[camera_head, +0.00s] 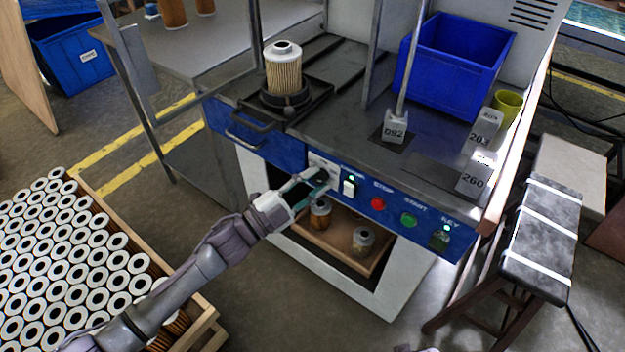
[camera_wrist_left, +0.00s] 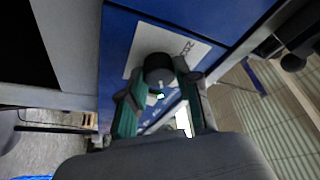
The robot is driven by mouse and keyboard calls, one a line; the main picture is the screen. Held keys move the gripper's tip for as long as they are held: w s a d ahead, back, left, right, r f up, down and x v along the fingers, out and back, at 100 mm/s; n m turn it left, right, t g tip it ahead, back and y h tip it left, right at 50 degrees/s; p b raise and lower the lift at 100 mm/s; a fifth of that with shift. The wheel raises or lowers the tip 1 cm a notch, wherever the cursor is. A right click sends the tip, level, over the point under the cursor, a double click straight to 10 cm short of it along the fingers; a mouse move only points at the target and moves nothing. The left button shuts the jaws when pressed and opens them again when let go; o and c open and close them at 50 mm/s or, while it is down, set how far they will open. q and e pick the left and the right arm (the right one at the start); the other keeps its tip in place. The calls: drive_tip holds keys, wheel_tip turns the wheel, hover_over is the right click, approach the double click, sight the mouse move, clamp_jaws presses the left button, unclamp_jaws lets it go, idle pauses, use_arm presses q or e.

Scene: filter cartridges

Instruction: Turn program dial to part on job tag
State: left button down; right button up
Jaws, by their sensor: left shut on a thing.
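The black round program dial (camera_wrist_left: 158,70) sits on a white plate (camera_wrist_left: 190,48) on the blue front panel in the left wrist view. My left gripper (camera_head: 314,183) is at the panel in the head view. In the left wrist view its two green fingers (camera_wrist_left: 160,96) close on either side of the dial. The dial's pointer and most plate markings are hidden or too small to read. Grey number blocks read 092 (camera_head: 394,131), 203 (camera_head: 481,137) and 260 (camera_head: 472,182). I cannot tell which is the job tag. My right gripper does not show.
The panel right of the dial carries a lit switch (camera_head: 349,187), a red stop button (camera_head: 378,204), a green start button (camera_head: 409,219) and a key switch (camera_head: 439,238). Cartridges fill a crate (camera_head: 205,320) at left.

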use_arm(q)
drive_tip(key=shift+f, duration=0.1)
drive_tip(key=c, duration=0.8)
unclamp_jaws()
drive_tip(key=v, duration=1.2)
drive_tip(key=shift+a, duration=0.1)
